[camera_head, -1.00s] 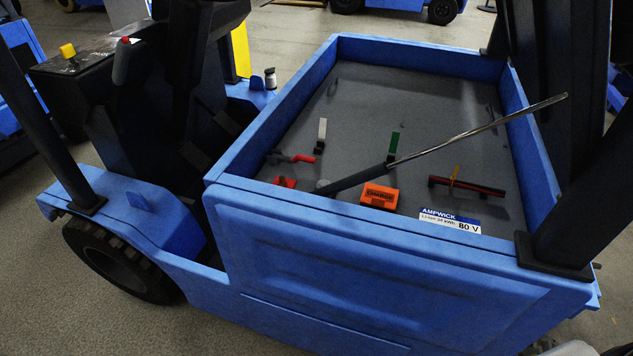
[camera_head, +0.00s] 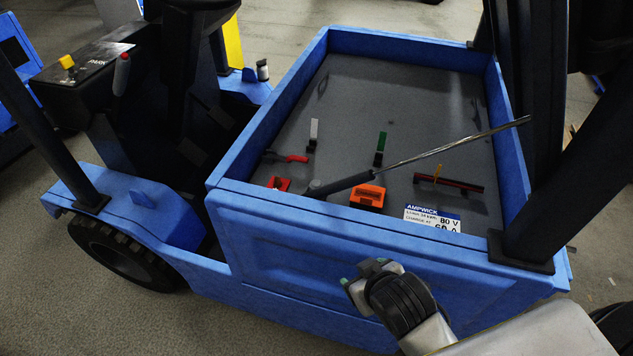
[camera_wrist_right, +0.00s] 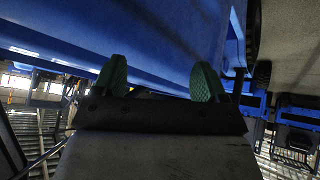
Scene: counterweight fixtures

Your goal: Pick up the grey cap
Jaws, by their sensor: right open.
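A small grey rounded piece (camera_head: 315,185), which looks like the grey cap, lies in the tray near its front wall, at the lower end of the black-handled rod (camera_head: 345,184). I cannot tell whether the two touch. My right gripper (camera_head: 362,273) is outside the blue front panel, below the tray's rim and to the right of the grey piece. Its green fingers are apart and empty in the right wrist view (camera_wrist_right: 160,80). My left gripper is not in view.
The blue-walled tray (camera_head: 262,193) also holds an orange block (camera_head: 368,196), a red piece (camera_head: 279,183), a red-black bar (camera_head: 449,183) and upright white (camera_head: 313,129) and green (camera_head: 381,142) tabs. The rod slants up across the right side. A dark post (camera_head: 565,170) stands at right.

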